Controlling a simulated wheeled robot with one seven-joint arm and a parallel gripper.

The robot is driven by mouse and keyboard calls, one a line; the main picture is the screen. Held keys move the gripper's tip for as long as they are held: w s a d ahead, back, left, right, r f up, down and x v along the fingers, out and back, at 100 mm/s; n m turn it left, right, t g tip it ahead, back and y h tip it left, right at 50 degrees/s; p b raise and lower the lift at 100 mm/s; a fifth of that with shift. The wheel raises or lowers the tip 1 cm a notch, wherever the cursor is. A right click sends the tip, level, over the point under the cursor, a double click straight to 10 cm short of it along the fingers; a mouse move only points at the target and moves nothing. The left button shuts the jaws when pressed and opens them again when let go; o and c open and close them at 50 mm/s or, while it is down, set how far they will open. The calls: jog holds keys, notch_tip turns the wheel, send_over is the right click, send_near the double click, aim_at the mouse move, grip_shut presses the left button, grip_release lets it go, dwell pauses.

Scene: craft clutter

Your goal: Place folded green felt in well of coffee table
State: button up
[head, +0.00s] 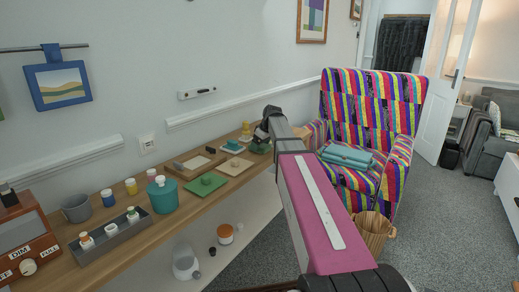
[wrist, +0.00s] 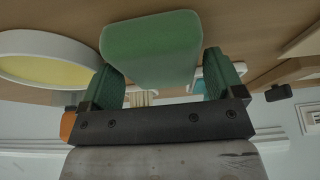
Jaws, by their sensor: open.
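A folded green felt (wrist: 150,45) shows large and close in the wrist view, in front of and partly between my fingers. My gripper (wrist: 166,68) is open, with one green-padded finger at each side of the felt. I cannot tell whether either finger touches it. In the head view, my arm reaches over the far end of the wooden wall bench. A dark green piece (head: 260,147) lies there just below my wrist, probably the same felt. My fingertips are hard to make out in that view. I cannot identify the coffee table or its well for certain.
A flat green piece (head: 207,184) lies on the bench near small trays. A teal pot (head: 162,195) and a grey caddy (head: 113,238) stand nearer. Teal folded cloths (head: 347,156) lie on the striped armchair (head: 370,100).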

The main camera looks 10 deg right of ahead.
jog(key=shift+f, duration=0.25)
dwell(0.4)
jog(key=c, duration=0.8)
jog(key=shift+o, duration=0.2)
jog(key=shift+r, duration=0.1)
